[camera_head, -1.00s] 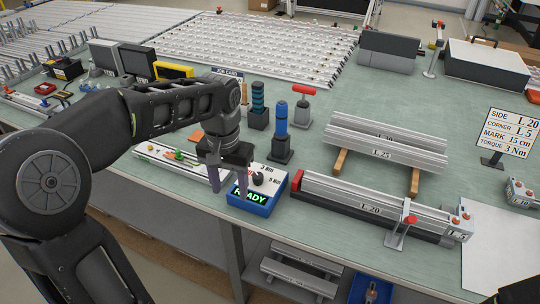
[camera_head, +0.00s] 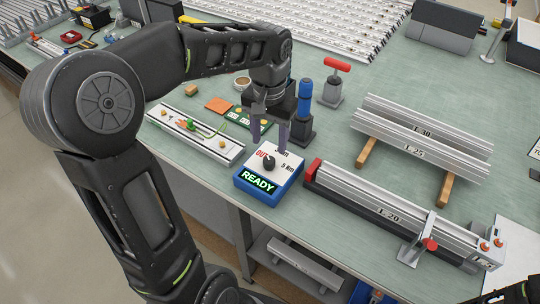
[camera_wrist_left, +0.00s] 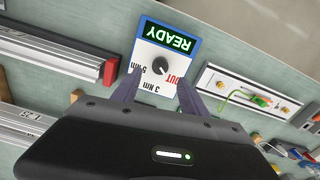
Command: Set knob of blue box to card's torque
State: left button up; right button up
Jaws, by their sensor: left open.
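The blue box (camera_head: 266,197) stands near the table's front edge, with a lit READY display and a white top. Its dark round knob (camera_head: 268,162) sits among the marks OUT, 3 Nm and 5 Nm; I cannot tell which mark it points to. My left gripper (camera_head: 269,138) is open and empty, pointing down just behind and above the knob. In the left wrist view the knob (camera_wrist_left: 159,66) shows just beyond the gap between the fingers (camera_wrist_left: 160,80), apart from them. The card (camera_head: 536,152) is cut off at the right edge, its torque line out of view.
A blue-topped post (camera_head: 305,100) stands close behind the gripper. A long tray with a green cable (camera_head: 215,146) lies left of the box. A red-ended rail marked L 20 (camera_head: 385,212) lies to the right, with profiles on wooden bars (camera_head: 420,140) behind it.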

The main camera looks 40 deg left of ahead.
aim_at(269, 160)
pick_arm(q)
notch_tip(269, 160, down, 7)
jog(key=shift+f+p, duration=0.1)
jog(key=shift+p, duration=0.25)
grip_shut()
dwell(0.5)
